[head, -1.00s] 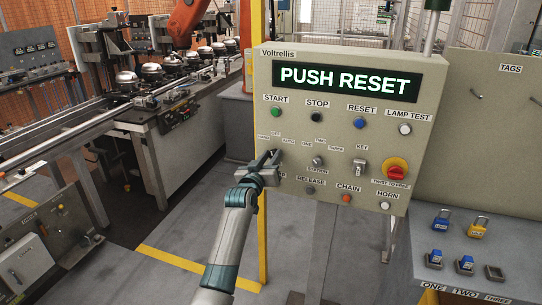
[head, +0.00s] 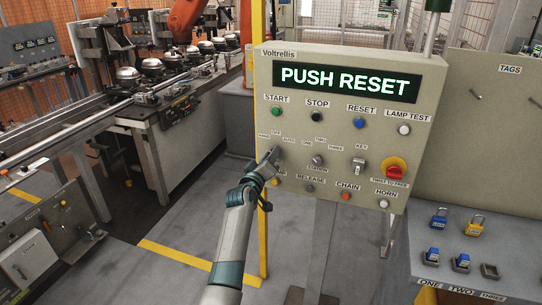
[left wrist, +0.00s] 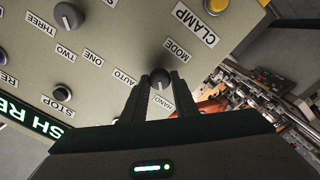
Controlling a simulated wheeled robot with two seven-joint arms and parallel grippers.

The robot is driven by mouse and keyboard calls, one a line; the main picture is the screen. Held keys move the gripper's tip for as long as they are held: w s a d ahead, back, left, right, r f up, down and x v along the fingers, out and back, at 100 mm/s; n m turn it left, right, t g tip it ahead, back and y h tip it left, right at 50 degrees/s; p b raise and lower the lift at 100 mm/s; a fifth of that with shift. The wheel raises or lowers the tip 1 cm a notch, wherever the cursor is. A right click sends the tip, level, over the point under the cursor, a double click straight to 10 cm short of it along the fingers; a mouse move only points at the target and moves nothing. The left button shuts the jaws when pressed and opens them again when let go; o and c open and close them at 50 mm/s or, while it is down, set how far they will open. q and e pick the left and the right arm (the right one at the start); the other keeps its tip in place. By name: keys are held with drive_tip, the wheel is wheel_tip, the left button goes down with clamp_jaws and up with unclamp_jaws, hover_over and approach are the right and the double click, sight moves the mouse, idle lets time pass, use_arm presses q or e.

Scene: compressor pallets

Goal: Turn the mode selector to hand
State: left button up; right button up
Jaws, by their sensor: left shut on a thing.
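The mode selector (left wrist: 160,77) is a dark round knob on the grey control panel (head: 430,120). In the left wrist view it sits between my fingertips, beside the labels MODE, AUTO and HAND (left wrist: 167,103). A pale mark shows on its side towards HAND; its exact setting is hard to read. My left gripper (left wrist: 153,92) is shut on the knob. In the head view my left gripper (head: 273,158) reaches the panel's lower left and mostly hides the knob. My right gripper is not in view.
The panel display (head: 345,82) reads PUSH RESET. The yellow clamp button (left wrist: 216,5) is close by. A yellow post (head: 261,235) stands by my arm.

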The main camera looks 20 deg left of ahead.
use_arm(q)
drive_tip(key=o, duration=1)
drive_tip(key=shift+s, duration=0.15)
drive_tip(key=shift+s+a+b, duration=0.2)
drive_tip(key=shift+s+b, duration=0.65)
drive_tip(key=shift+s, duration=3.45)
drive_tip(key=shift+s+a+b, duration=0.15)
drive_tip(key=shift+s+b, duration=0.7)
drive_tip(key=shift+s, duration=3.45)
